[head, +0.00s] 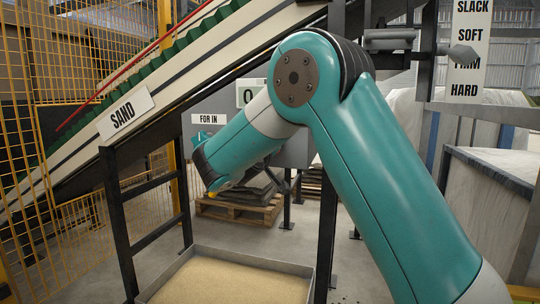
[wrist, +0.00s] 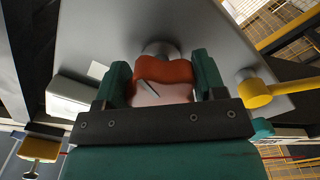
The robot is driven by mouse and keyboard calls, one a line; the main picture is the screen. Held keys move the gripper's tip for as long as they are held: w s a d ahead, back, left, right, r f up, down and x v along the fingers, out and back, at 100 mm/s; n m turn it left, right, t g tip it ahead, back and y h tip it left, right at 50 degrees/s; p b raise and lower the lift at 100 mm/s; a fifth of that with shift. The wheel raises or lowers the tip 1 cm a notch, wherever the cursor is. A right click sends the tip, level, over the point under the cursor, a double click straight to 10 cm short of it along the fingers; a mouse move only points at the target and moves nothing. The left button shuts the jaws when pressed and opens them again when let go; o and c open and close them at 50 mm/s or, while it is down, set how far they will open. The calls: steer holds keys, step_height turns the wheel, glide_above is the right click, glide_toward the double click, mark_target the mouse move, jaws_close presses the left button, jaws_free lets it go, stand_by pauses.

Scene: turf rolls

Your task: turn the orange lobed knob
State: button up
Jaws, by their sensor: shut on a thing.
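The orange lobed knob (wrist: 165,70) stands on a short grey stem out of a grey panel (wrist: 215,30) in the wrist view. Its near face is pale with a dark pointer mark slanting toward the upper left. My gripper (wrist: 163,76) has its two green fingers on either side of the knob and is shut on it. In the head view my teal arm reaches to the left toward the grey box (head: 291,148), and the arm hides the knob and the fingers there.
A yellow round-ended handle (wrist: 268,93) sticks out right of the knob. A sand tray (head: 225,277) and black frame (head: 118,215) stand below.

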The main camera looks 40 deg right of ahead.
steer(key=shift+m+b, duration=0.3)
steer(key=shift+m, duration=0.2)
steer(key=o, duration=0.9)
steer(key=shift+d, duration=0.1)
steer(key=shift+o, duration=0.2)
